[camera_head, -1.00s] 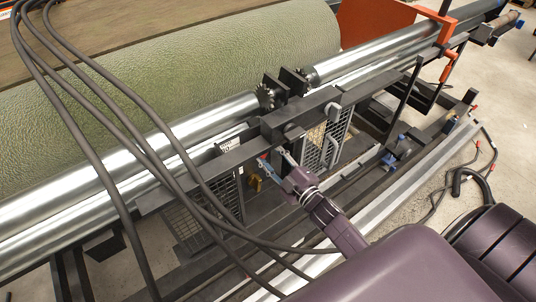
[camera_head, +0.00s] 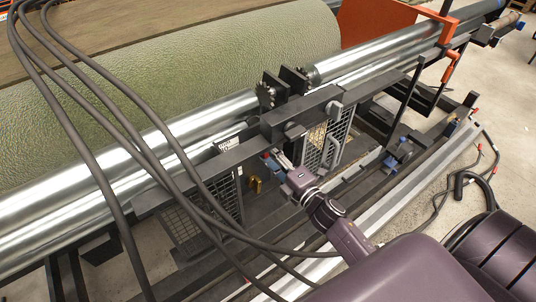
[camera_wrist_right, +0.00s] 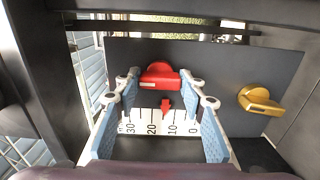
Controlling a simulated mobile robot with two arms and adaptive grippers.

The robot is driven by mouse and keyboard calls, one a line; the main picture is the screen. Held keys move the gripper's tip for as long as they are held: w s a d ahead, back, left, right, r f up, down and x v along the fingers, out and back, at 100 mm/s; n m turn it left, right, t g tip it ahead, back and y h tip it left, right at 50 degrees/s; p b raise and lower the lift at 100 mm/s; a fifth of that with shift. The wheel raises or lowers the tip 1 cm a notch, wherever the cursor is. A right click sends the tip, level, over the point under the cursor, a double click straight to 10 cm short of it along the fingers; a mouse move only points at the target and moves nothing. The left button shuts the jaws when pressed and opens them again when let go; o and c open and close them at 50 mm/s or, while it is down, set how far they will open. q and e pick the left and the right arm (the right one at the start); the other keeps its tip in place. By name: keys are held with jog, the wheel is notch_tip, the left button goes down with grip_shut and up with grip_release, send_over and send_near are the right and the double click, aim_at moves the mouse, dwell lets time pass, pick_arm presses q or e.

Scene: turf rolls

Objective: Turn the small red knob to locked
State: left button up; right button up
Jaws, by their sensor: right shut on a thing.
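The small red knob (camera_wrist_right: 160,77) is on a dark panel (camera_wrist_right: 225,70), straight ahead in the right wrist view. My right gripper (camera_wrist_right: 159,82) has its blue-padded fingers on either side of the knob, shut on it. In the head view my right gripper (camera_head: 272,160) reaches in below the dark rail, and the knob is too small to make out clearly there. Below the knob is a white scale (camera_wrist_right: 150,127) with a red pointer (camera_wrist_right: 165,106). I cannot read any locked mark. My left gripper is not in view.
Mesh guards (camera_head: 325,145) stand close to my arm. Dark hoses (camera_head: 150,160) cross the left side. A large green turf roll (camera_head: 190,75) lies behind metal rollers.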

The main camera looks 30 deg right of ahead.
jog(key=shift+f, duration=0.1)
dwell(0.4)
jog(key=o, duration=1.2)
jog(key=shift+c, duration=0.2)
jog(key=s+d, duration=0.1)
jog(key=s, duration=1.1)
jog(key=shift+d, duration=0.3)
jog(key=s+a+f+m+g+h, duration=0.1)
jog(key=s+f+m+g, duration=0.25)
jog(key=f, duration=0.75)
jog(key=s+f+m+g+h, duration=0.15)
jog(key=s+f+m, duration=0.25)
jog(key=f, duration=0.8)
jog(key=s+a+f+m+g, duration=0.1)
jog(key=s+f+m+g, duration=0.25)
jog(key=f, duration=0.75)
jog(key=s+a+f+m+g, duration=0.1)
jog(key=s+f+m+g, duration=0.1)
jog(key=s+f, duration=0.3)
jog(key=s+a+f+m+g, duration=0.2)
jog(key=s+f, duration=0.3)
jog(key=s, duration=0.7)
jog(key=s+a+f+m+g, duration=0.1)
jog(key=s+f+g, duration=0.3)
jog(key=s, duration=0.5)
notch_tip(320, 180, down, 2)
jog(key=shift+s+a+f+m, duration=0.1)
jog(key=shift+s+a+m, duration=0.15)
jog(key=shift+m, duration=0.35)
